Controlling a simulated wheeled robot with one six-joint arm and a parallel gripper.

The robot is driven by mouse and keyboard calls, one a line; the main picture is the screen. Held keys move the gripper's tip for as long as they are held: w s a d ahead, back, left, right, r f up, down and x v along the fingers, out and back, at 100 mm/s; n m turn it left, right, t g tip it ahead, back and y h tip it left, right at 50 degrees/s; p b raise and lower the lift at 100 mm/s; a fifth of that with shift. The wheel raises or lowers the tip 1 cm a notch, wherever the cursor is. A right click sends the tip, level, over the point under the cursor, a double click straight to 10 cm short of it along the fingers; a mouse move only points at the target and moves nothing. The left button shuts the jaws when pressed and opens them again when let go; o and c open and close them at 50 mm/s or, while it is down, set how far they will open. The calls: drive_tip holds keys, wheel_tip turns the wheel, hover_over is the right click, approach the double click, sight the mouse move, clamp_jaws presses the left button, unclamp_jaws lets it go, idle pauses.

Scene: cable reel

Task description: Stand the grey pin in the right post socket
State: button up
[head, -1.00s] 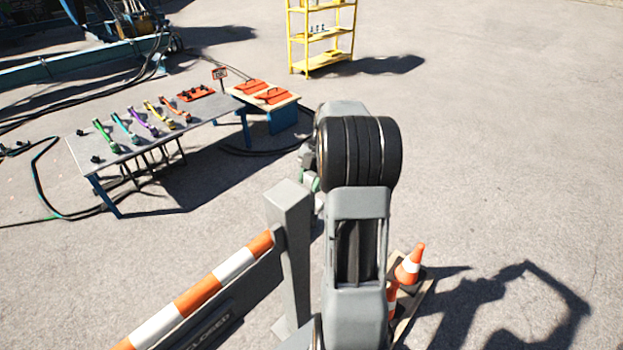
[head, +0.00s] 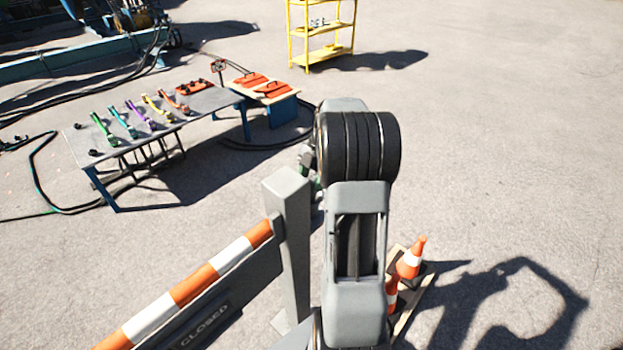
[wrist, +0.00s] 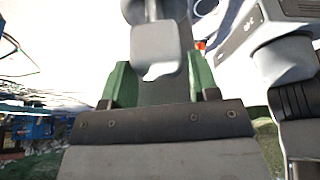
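My gripper (wrist: 160,88) has green fingers in the wrist view, with a grey piece between them that looks like the grey pin (wrist: 156,50). The fingers appear closed on it; its lower end is hard to make out. In the head view my arm hides most of the gripper and all of the pin; only a bit of green shows left of the arm, behind the post. A square grey post (head: 289,215) stands upright just left of my arm, at the right end of the striped barrier. No socket opening can be made out.
The orange-white barrier (head: 193,288) with a CLOSED board runs to the lower left. Traffic cones (head: 411,258) stand on a pallet at right. A table (head: 215,100) with coloured tools, an orange-topped bench (head: 272,100) and a yellow shelf (head: 322,63) stand farther back. Open pavement lies right.

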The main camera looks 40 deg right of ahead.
drive_tip(key=o, duration=0.3)
drive_tip(key=v, duration=1.4)
drive_tip(key=shift+a+p, duration=0.1)
drive_tip(key=shift+p, duration=0.3)
